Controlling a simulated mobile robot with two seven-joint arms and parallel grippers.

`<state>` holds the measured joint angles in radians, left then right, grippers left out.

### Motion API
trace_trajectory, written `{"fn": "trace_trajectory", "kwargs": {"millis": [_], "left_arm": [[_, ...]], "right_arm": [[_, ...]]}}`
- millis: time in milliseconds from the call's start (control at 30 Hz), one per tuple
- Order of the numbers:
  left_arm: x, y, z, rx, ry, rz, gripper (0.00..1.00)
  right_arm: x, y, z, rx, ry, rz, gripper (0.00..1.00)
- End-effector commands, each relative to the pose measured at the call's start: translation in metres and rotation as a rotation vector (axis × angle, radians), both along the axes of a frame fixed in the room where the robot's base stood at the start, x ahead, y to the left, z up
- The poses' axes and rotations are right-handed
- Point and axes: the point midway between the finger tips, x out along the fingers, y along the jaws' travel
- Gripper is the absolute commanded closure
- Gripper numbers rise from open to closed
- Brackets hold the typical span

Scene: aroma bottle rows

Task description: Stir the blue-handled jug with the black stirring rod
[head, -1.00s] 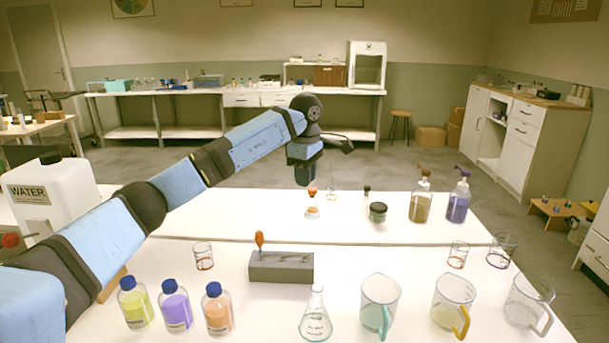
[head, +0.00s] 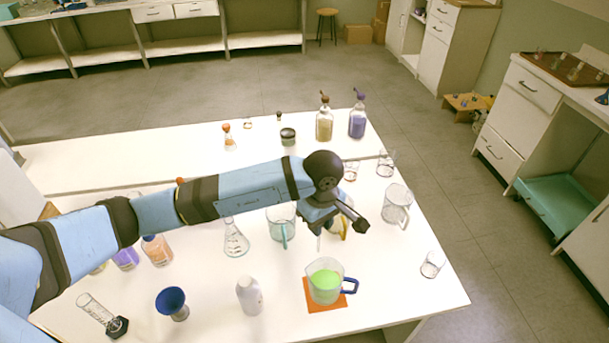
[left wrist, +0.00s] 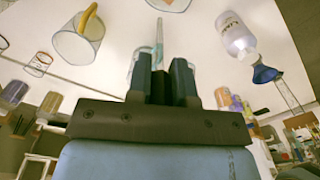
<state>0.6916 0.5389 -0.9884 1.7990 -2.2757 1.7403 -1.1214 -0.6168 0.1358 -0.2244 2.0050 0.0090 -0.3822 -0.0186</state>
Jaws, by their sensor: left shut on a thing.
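The blue-handled jug (head: 325,284) holds bright green liquid and stands upright on an orange mat (head: 312,305) near the table's front, its blue handle to the right. The rod's black part cannot be told from the dark fingers (left wrist: 160,78). My right gripper is not in view.
The teal-handled jug (head: 279,222), a conical flask (head: 234,240), a white bottle (head: 249,296) and a blue funnel (head: 172,302) stand left of the green-filled jug. A small beaker (head: 432,266) stands right, with bare table between.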

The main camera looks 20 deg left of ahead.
Motion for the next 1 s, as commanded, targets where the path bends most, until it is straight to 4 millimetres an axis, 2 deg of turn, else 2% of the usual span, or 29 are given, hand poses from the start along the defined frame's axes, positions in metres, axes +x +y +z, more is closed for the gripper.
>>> {"fn": "trace_trajectory", "kwargs": {"millis": [33, 233, 800, 1000], "left_arm": [[-0.01, -0.008, 0.007, -0.001, 0.003, -0.02, 0.97], [-0.028, -0.023, 0.008, 0.001, 0.0, -0.059, 0.97], [-0.028, -0.024, 0.005, 0.001, -0.002, -0.063, 0.97], [-0.029, -0.024, -0.01, 0.001, 0.0, -0.062, 0.97]], "right_arm": [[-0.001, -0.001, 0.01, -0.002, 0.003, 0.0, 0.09], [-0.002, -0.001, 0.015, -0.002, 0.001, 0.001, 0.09], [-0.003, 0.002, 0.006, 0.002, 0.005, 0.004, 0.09], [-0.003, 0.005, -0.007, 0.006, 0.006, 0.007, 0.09]]}}
